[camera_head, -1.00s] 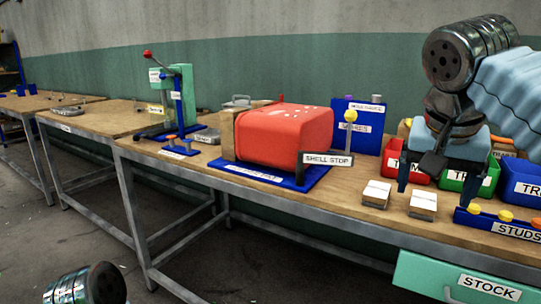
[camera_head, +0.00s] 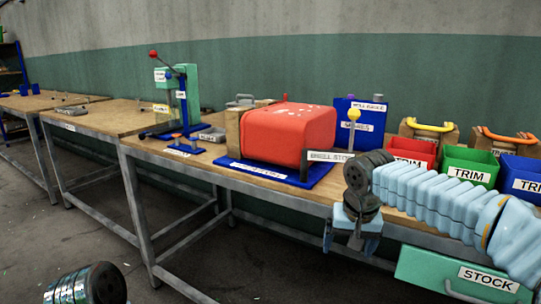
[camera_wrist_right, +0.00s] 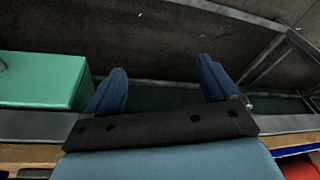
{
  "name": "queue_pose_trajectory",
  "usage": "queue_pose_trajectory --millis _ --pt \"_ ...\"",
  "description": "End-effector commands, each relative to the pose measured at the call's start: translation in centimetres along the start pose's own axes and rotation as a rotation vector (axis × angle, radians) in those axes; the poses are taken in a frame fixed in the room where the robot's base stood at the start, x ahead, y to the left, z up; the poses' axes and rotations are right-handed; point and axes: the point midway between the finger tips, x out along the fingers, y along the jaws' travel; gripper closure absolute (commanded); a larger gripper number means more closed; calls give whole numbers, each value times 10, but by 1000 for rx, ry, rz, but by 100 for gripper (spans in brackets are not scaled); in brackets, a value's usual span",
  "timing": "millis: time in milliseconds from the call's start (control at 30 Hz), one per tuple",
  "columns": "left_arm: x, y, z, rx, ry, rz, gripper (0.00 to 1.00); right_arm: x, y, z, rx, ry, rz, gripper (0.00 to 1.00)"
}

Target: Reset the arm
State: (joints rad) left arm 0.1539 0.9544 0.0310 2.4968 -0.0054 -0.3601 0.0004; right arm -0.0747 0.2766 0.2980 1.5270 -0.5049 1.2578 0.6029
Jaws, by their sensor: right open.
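My right gripper (camera_head: 347,245) hangs at the front edge of the workbench in the head view, fingers pointing down. It is open and empty, left of the green STOCK drawer (camera_head: 440,268). In the right wrist view its two blue fingers (camera_wrist_right: 163,88) stand apart with only floor and bench frame beyond them. My right arm comes in from the right and hides part of the bench top. At the lower left of the head view a dark, shiny cylindrical part shows, likely of my left arm; my left gripper is not in view.
The red shell (camera_head: 290,135) sits on a blue base behind the SHELL STOP bar (camera_head: 328,157). A yellow-knobbed lever (camera_head: 354,116) stands beside it. Red, green (camera_head: 468,168) and blue TRIM bins stand at right. A green press (camera_head: 184,85) stands further left. Floor before the bench is free.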

Motion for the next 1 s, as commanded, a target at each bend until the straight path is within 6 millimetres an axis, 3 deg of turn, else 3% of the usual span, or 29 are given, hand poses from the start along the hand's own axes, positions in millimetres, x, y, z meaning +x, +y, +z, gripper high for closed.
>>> queue_pose_trajectory --millis 33,167,300,400,500,600,700,800,1000 --pt "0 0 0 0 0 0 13 41 -9 7 -35 -42 -28 13" --pt "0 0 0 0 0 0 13 149 -33 40 -106 -124 -149 13" --pt "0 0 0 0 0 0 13 253 -48 106 -118 -196 -278 13" --pt "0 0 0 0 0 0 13 313 -49 169 -87 -231 -345 13" --pt "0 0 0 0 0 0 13 354 -40 233 -38 -249 -371 13" --pt "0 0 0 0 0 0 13 374 -28 285 1 -255 -361 13" --pt "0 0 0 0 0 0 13 382 -16 319 23 -253 -340 13" --pt "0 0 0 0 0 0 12 384 -10 334 33 -248 -325 13" --pt "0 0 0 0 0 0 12 385 -9 336 33 -243 -322 13"
